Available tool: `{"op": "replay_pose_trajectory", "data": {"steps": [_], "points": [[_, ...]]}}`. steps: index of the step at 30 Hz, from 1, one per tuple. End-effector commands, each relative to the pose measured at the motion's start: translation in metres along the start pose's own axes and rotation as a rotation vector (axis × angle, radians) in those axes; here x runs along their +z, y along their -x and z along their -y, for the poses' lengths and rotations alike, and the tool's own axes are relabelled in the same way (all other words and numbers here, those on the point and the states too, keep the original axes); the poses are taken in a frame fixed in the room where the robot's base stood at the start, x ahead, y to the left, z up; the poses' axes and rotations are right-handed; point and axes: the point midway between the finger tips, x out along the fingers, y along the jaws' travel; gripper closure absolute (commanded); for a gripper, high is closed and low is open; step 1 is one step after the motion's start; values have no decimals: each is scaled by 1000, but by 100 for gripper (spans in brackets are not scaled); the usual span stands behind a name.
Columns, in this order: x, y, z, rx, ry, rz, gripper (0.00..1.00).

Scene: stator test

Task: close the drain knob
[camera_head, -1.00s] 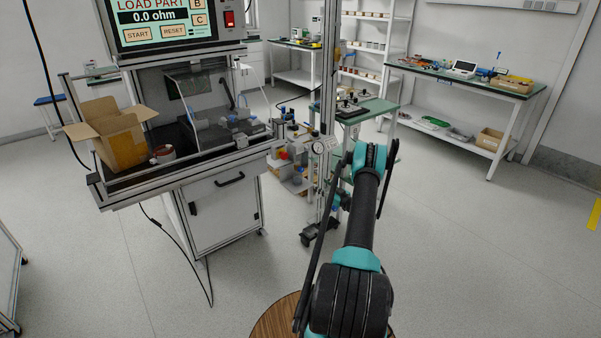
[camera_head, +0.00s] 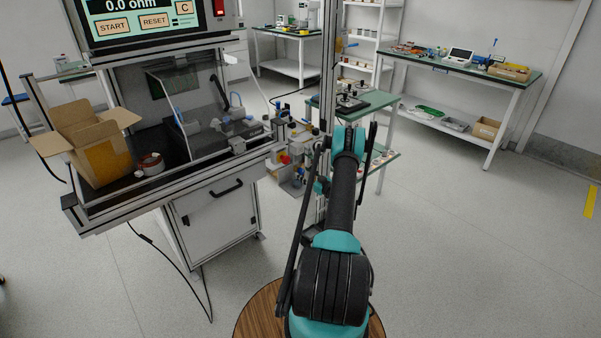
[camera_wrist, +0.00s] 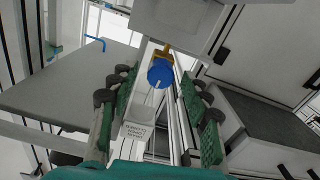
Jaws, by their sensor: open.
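A round blue knob (camera_wrist: 161,73) with a yellow part behind it shows near the middle of the wrist view. I take it to be the drain knob. My gripper (camera_wrist: 155,82) is open, with one green-padded finger on each side of the knob in the picture. I cannot tell how far the knob is beyond the fingertips, and no contact shows. A white labelled plate (camera_wrist: 138,130) lies below the knob in that view. In the head view my arm reaches forward to the pneumatic stand, and it hides the gripper and the knob.
A test bench (camera_head: 215,170) with a screen, an open cardboard box (camera_head: 105,160) and a tape roll (camera_head: 151,163) stands at left. A green-topped cart (camera_head: 375,103) is behind my arm. A workbench (camera_head: 455,65) stands at back right. The floor at right is clear.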

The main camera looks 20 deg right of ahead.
Motion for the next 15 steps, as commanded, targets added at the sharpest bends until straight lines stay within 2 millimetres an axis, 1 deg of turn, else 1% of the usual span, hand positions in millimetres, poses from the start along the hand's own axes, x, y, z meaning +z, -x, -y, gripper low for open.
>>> {"op": "replay_pose_trajectory", "data": {"steps": [5,6,15], "points": [[0,0,0,0,0,0,52],[0,0,0,0,0,0,53],[0,0,0,0,0,0,91]]}}
